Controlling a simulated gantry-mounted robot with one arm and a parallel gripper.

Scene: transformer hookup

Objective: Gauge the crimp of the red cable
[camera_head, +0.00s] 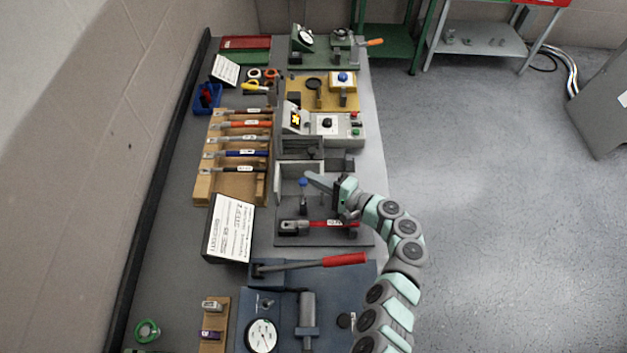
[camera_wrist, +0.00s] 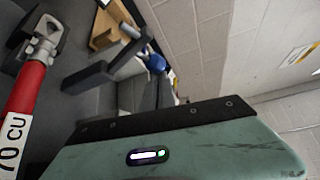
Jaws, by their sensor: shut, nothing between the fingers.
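The red cable (camera_head: 328,224) lies across a dark grey fixture plate (camera_head: 330,240), with its metal lug end to the left. In the wrist view the red cable (camera_wrist: 27,95) shows at the left, with a white "70 CU" label and its lug in a dark holder. My gripper (camera_head: 316,178) is shut and empty, above the fixture just behind the cable and right of the knob. Its fingertips are hard to make out.
A rack (camera_head: 204,188) with several cables stands left of the fixture. A blue press with a red handle (camera_head: 345,260) and a dial gauge (camera_head: 262,335) are in front. A grey tester (camera_head: 328,124) stands behind.

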